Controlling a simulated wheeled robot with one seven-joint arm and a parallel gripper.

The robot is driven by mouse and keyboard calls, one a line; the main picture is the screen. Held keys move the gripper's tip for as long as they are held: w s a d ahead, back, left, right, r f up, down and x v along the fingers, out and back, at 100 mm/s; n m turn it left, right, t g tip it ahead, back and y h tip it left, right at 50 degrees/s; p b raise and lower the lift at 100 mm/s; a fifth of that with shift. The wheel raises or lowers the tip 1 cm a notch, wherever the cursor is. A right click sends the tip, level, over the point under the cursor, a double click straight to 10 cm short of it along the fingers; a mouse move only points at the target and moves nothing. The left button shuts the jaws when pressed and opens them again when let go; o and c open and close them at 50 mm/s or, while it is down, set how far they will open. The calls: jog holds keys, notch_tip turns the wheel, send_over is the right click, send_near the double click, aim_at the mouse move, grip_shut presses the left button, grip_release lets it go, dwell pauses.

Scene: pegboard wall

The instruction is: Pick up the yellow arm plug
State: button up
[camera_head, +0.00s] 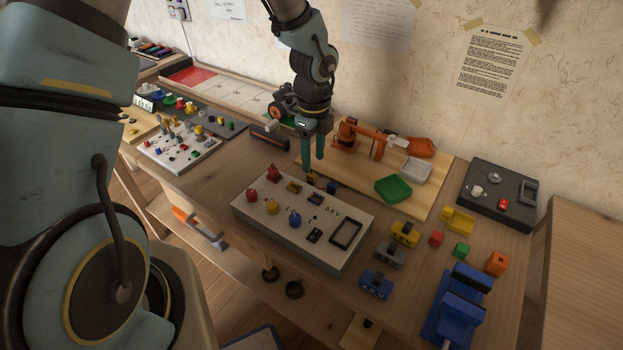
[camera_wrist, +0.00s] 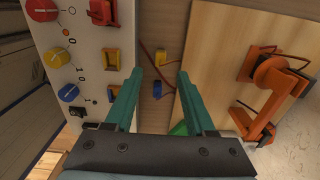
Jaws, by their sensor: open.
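The small yellow arm plug (camera_wrist: 160,57) lies on the table in the strip between the white control panel (camera_wrist: 72,12) and the wooden board, in the wrist view. A blue plug (camera_wrist: 157,89) lies close to it, also between the fingers as seen from the wrist. My gripper (camera_wrist: 157,75) is open and empty, its two teal fingers apart. In the head view my gripper (camera_head: 313,167) points down behind the panel's far edge. The yellow plug (camera_head: 312,177) shows there only as a small patch by the fingertips. Its exact height below the fingers is hard to tell.
The panel carries knobs and a yellow socket (camera_wrist: 110,57). A thin red cable (camera_wrist: 146,52) runs beside the plugs. An orange toy arm (camera_head: 349,135) and a green tray (camera_head: 393,189) stand on the wooden board (camera_head: 428,203). Yellow, grey and blue blocks lie right.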

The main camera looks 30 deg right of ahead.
aim_at(311, 174)
jog(key=shift+w+a+f+p, duration=0.15)
jog(key=shift+f+p, duration=0.3)
jog(key=shift+f, duration=1.1)
jog(key=shift+w+f+p, duration=0.1)
jog(key=shift+f+p, duration=0.3)
jog(key=shift+f, duration=1.1)
grip_shut()
